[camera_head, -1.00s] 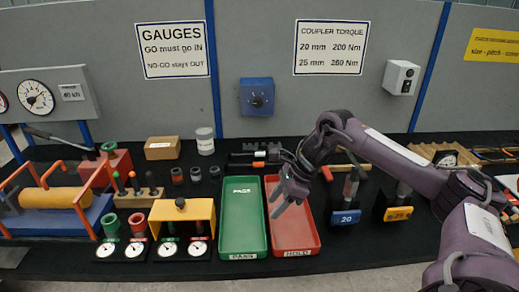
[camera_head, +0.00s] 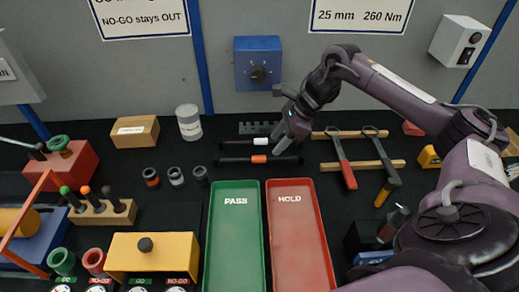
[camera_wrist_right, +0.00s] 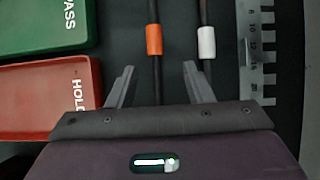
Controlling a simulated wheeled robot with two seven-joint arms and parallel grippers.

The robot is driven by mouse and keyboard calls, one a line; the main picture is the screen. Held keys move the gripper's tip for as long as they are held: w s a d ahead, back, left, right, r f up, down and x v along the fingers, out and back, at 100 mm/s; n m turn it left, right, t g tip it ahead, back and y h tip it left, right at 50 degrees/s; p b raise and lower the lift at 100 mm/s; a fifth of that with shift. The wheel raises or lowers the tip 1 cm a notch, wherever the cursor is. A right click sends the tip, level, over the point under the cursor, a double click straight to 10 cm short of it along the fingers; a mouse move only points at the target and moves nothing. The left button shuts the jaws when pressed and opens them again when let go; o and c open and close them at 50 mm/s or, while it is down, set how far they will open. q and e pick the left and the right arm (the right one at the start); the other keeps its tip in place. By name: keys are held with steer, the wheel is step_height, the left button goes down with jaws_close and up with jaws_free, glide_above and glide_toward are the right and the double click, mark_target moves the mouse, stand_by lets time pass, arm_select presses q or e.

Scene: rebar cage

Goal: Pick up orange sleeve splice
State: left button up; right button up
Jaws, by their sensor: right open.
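The orange sleeve splice (camera_head: 259,159) sits on a dark bar lying on the black bench top, behind the red tray. In the right wrist view the orange sleeve (camera_wrist_right: 154,40) is ahead of the fingertips, between their lines. My right gripper (camera_head: 285,143) is open and empty, above and near the right part of the bars. In the right wrist view its two fingers (camera_wrist_right: 157,72) are spread, with the dark bar running between them. A white sleeve (camera_head: 261,141) sits on a parallel bar just behind. My left gripper is not in view.
A green PASS tray (camera_head: 237,245) and a red HOLD tray (camera_head: 300,245) stand in front. A notched grey rack (camera_head: 259,127) lies behind the bars. Two long-handled tools (camera_head: 343,160) lie on wooden strips to the right.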

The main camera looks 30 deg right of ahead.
mark_target(262, 157)
steer(key=shift+w+a+f, duration=0.1)
steer(key=shift+a+f, duration=0.25)
steer(key=shift+f, duration=0.1)
steer(key=shift+a+f+p, duration=0.25)
steer(key=shift+a+p, duration=0.05)
steer(key=p+x, duration=0.1)
steer(key=x, duration=0.1)
steer(key=p+x, duration=0.1)
steer(key=x, duration=0.1)
steer(key=shift+w+a, duration=0.2)
steer(key=shift+a, duration=0.3)
steer(key=shift+w+a+f, duration=0.1)
steer(key=shift+f, duration=0.25)
steer(key=shift+r, duration=0.1)
steer(key=shift+c, duration=0.3)
jaws_close()
